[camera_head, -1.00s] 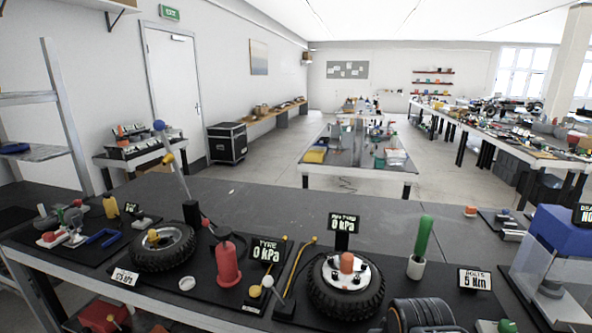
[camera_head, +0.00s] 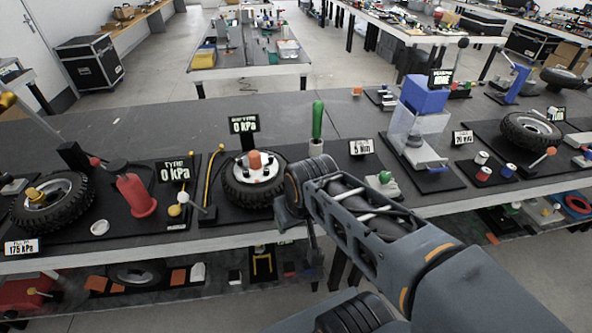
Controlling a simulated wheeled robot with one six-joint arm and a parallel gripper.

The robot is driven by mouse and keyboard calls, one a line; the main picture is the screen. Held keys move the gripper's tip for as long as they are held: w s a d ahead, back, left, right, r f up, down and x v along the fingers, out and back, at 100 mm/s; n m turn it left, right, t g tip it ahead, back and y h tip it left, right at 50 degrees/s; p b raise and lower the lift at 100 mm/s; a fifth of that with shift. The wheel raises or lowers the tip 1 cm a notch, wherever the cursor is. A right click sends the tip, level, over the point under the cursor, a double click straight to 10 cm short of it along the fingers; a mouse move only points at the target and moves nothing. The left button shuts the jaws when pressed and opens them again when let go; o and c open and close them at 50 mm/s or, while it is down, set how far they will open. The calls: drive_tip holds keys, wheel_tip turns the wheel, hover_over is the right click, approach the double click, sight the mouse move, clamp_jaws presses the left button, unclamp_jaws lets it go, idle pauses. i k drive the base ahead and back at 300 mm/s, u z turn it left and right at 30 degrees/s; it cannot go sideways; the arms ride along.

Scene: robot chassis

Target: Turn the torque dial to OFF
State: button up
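A sign reading 5 Nm (camera_head: 361,147) stands on the bench right of the middle. An upright green handle (camera_head: 318,119) stands left of the sign. Which of these is the torque dial, and its setting, I cannot tell. My arm reaches in from the lower right. My gripper (camera_head: 310,235) appears as a dark, small shape at the bench's front edge, left of and below the knob. Its fingers are not clear.
A tyre (camera_head: 236,193) with an orange-capped hub lies left of my arm. A clear-sided, blue-topped press (camera_head: 420,125) stands to the right. A shelf of parts lies below the bench.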

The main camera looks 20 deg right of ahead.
sight(385, 176)
drive_tip(key=z, duration=2.45)
drive_tip(key=i, duration=0.55)
drive_tip(key=u, duration=2.2)
